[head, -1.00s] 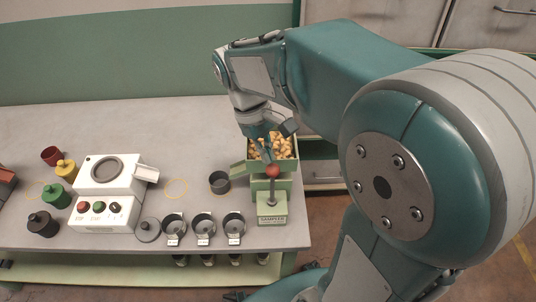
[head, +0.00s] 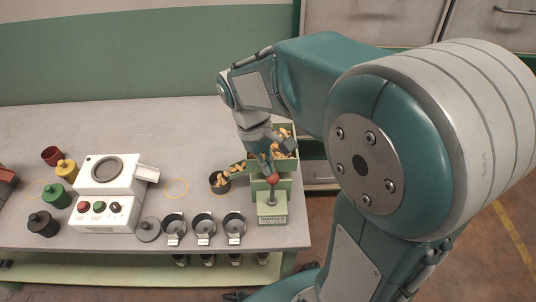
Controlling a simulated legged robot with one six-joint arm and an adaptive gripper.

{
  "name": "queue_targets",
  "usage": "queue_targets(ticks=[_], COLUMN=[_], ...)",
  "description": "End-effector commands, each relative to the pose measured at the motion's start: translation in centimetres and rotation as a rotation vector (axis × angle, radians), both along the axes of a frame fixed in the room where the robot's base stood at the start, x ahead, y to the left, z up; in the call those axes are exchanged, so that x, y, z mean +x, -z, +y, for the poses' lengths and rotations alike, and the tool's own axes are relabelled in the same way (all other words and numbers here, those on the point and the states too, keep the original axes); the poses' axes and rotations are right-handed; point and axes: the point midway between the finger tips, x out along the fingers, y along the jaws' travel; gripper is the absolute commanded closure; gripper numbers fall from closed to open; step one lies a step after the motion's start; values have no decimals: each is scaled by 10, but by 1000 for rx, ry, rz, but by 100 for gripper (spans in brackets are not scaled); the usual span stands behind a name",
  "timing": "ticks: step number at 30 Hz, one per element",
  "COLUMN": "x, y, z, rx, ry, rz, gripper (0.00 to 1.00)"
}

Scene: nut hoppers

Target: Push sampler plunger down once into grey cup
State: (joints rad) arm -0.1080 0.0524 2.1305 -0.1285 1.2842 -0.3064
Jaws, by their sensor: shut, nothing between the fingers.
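The green sampler (head: 271,212) stands at the right end of the table, with a hopper of nuts (head: 285,145) at its top back. Its plunger has a red knob (head: 272,178) on a metal rod. My gripper (head: 270,168) is shut, pointing down, with its fingertips at the top of the red knob. Whether the tips still press on the knob is hard to tell. The grey cup (head: 220,188) stands left of the sampler under its chute (head: 237,168). Nuts show in the cup and on the chute.
Three dark cups with labels (head: 204,226) stand in a row along the front edge. A white machine (head: 105,190) with buttons and a dark lid (head: 148,230) are further left. Red, yellow, green and black containers stand at far left. The back of the table is clear.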

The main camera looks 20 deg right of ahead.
Motion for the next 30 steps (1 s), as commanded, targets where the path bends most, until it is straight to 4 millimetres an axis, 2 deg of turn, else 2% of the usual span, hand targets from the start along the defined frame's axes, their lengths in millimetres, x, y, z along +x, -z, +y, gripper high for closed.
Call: queue_targets(ticks=[1, 23, 26, 30], x=[-3, -3, -2, 4], y=[4, 5, 1, -19], z=[0, 0, 1, 2], rx=[0, 1, 1, 1], ry=[1, 1, 1, 1], rz=[11, 15, 14, 6], gripper=[100, 100, 100, 100])
